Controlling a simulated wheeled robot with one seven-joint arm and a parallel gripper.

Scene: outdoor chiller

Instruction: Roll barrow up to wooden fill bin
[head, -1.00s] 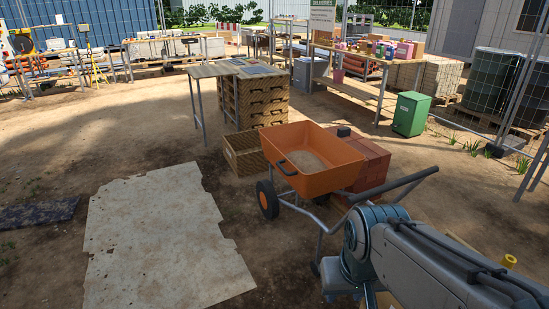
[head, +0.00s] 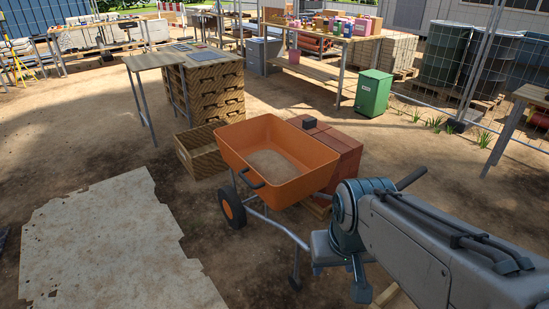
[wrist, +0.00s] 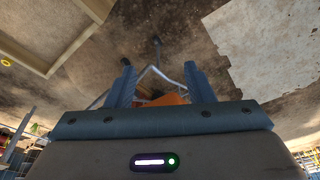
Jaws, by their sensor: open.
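The barrow has an orange tray (head: 275,165) with sandy residue inside, a dark wheel (head: 232,208) at left and grey tube legs and handles. It stands upright on the dirt. An open wooden bin (head: 203,158) sits on the ground just behind and left of the tray; I cannot tell whether they touch. In the head view my arm covers part of the barrow's handles. In the wrist view my gripper (wrist: 160,88) is open, fingers apart, with the barrow's grey tubing and orange tray (wrist: 168,99) showing between and beyond them. No grip on the barrow is visible.
A red brick stack (head: 335,150) stands right behind the barrow. A table with crates (head: 205,90) stands behind the bin. A green box (head: 374,93) and a mesh fence are at right. A pale flat sheet (head: 110,245) lies on open dirt at left.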

